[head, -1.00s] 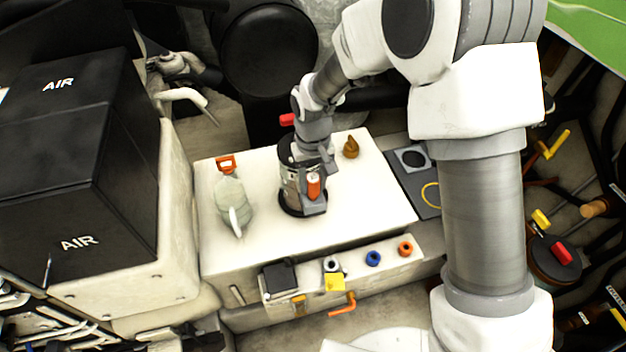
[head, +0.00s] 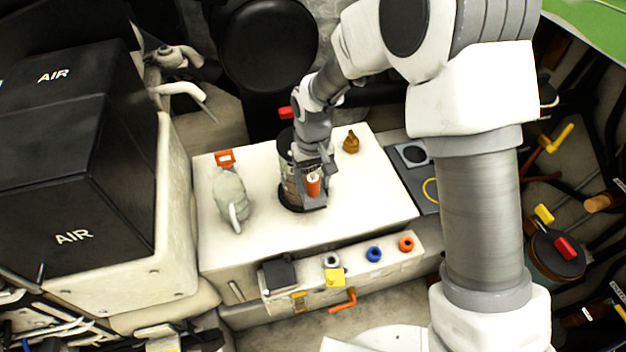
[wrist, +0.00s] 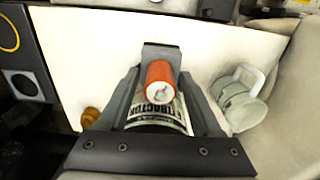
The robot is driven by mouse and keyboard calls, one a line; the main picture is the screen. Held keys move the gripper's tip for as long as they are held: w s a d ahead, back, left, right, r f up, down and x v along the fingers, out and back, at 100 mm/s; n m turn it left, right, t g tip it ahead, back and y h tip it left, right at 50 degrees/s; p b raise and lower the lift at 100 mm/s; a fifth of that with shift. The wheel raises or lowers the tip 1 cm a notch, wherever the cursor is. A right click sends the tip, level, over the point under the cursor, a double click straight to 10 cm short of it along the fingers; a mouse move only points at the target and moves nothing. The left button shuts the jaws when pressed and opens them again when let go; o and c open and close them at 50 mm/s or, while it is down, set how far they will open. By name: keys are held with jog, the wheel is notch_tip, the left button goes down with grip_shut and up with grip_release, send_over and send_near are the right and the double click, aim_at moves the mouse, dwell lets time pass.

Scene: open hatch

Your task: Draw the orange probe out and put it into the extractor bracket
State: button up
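The orange probe (head: 313,185) is a short cylinder with a pale end face. It stands upright at the grey bracket (head: 316,202) on the near side of the extractor canister (head: 287,184). In the wrist view the orange probe (wrist: 160,82) covers part of the canister's label (wrist: 160,116), and a grey plate of the bracket (wrist: 161,50) rises behind it. My gripper (wrist: 160,78) has one finger on each side of the probe, with a narrow gap visible beside it. How far the probe sits in the bracket is hidden.
A pale green jug-like container (head: 230,198) stands left on the white box top (head: 350,212). A brown knob (head: 351,143) stands behind right. A dark panel (head: 425,195) lies right. Coloured ports (head: 374,254) line the front ledge. Black AIR boxes (head: 70,160) stand far left.

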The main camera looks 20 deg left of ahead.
jog(key=shift+o, duration=0.4)
notch_tip(320, 180, up, 18)
jog(key=p, duration=0.3)
jog(key=shift+f, duration=0.25)
dwell(0.4)
